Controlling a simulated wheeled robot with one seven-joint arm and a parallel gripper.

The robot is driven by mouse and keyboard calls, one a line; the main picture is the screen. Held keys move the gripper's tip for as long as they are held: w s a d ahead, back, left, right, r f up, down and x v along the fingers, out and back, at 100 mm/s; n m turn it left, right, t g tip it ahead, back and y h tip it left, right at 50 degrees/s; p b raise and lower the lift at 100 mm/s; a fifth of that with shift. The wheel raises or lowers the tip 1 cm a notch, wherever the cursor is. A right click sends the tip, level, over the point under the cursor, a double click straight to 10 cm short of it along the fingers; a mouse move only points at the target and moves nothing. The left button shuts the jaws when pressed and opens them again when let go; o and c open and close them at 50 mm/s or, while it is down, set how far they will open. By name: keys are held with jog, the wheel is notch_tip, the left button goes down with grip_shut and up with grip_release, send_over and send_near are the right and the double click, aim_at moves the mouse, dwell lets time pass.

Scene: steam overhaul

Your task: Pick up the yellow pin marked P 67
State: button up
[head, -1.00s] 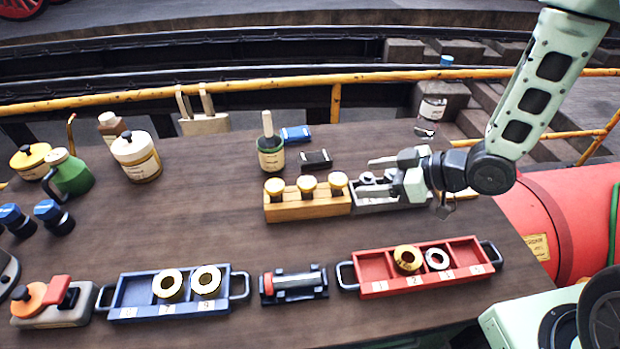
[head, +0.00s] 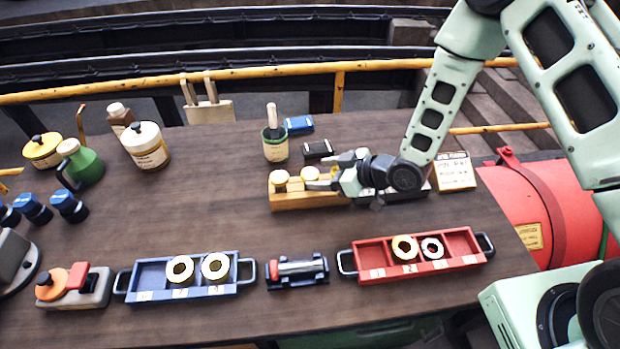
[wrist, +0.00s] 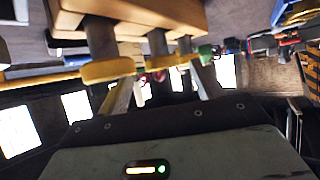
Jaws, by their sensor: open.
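A wooden block (head: 300,200) stands on the table and holds upright pins with round yellow heads. In the head view a left pin (head: 279,177) and a middle pin (head: 309,173) show; the right end of the block is covered by my gripper (head: 325,172). The wrist view shows the block (wrist: 130,14) upside down at the top, with several yellow heads (wrist: 107,70). I cannot read any P 67 marking. My gripper is open, at the right end of the block, with its fingers (wrist: 163,85) close to the pin heads. I cannot tell if they touch.
A grey block (head: 408,192) lies under and behind my gripper. A green-collared pot with a brush (head: 274,148) and a dark block (head: 317,150) stand behind. A red tray (head: 370,262) and a blue tray (head: 150,278) with rings lie in front.

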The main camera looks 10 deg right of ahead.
aim_at(310, 173)
jog(key=p+x, duration=0.2)
jog(key=x, duration=0.1)
jog(key=shift+a, duration=0.3)
jog(key=shift+w+a+f, duration=0.15)
jog(key=shift+a+f, duration=0.1)
jog(key=c, duration=1.4)
jog(key=shift+c, duration=0.2)
jog(key=shift+r, duration=0.15)
